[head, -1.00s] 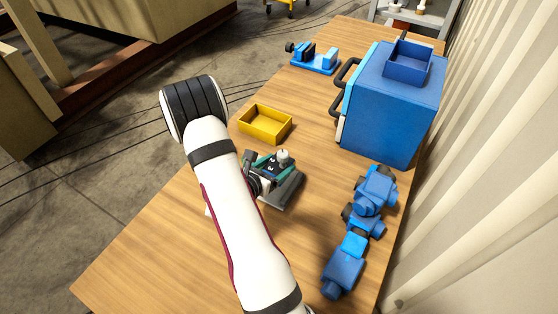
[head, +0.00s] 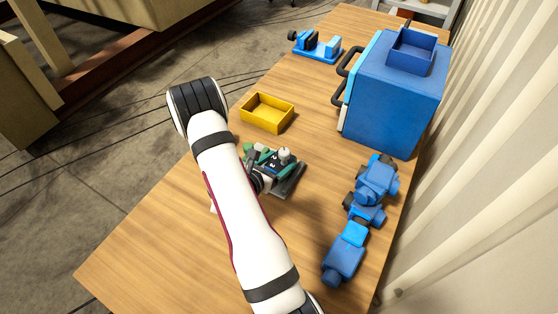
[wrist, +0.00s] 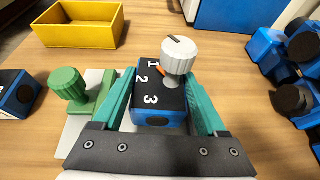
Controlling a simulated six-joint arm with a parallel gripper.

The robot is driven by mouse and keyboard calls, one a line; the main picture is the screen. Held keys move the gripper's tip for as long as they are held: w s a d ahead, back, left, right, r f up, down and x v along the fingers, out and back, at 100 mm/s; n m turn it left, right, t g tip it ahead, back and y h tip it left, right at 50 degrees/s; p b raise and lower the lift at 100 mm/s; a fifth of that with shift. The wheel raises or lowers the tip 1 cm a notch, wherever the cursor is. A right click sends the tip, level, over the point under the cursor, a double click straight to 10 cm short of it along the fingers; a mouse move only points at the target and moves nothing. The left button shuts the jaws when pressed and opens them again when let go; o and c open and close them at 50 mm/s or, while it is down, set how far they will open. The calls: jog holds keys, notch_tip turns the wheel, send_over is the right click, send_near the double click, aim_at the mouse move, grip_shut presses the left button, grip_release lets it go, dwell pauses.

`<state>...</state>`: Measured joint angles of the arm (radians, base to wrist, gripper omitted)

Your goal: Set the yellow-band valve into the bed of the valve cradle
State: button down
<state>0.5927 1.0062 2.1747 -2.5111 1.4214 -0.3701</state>
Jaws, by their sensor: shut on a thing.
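My gripper (wrist: 160,105), with teal fingers, is shut on a blue-bodied valve (wrist: 159,117) with a black face numbered 1, 2, 3 and a white knob (wrist: 178,58) on top. No yellow band shows on it. In the head view my gripper (head: 268,160) is low over the table, partly behind my arm. A green-knobbed piece (wrist: 69,88) stands just left of the fingers, by a pale plate (wrist: 75,135). A blue fixture with two raised blocks (head: 318,50) sits at the table's back; I cannot tell whether it is the cradle.
A yellow open tray (head: 267,112) lies beyond my gripper. A large blue cabinet (head: 392,105) with black handles stands at the back right, a blue bin (head: 412,52) on top. Blue valve bodies (head: 345,257) line the right edge. The near left table is clear.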

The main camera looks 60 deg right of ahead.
jog(key=shift+f, duration=0.4)
grip_release()
jog(key=v, duration=1.6)
jog(key=s+a+r+m+g+y, duration=0.45)
jog(key=s+r+m, duration=0.35)
jog(key=m, duration=0.4)
jog(key=s+a+r+m+t+y, duration=0.1)
jog(key=a+m+y, duration=0.4)
jog(key=a, duration=0.5)
jog(key=s+a+r+m+t+y, duration=0.1)
jog(key=a+r+m+t+y, duration=0.3)
jog(key=a, duration=0.7)
jog(key=shift+s+r+m+y, duration=0.3)
jog(key=shift+r+m+y, duration=0.15)
jog(key=shift+m+y, duration=0.5)
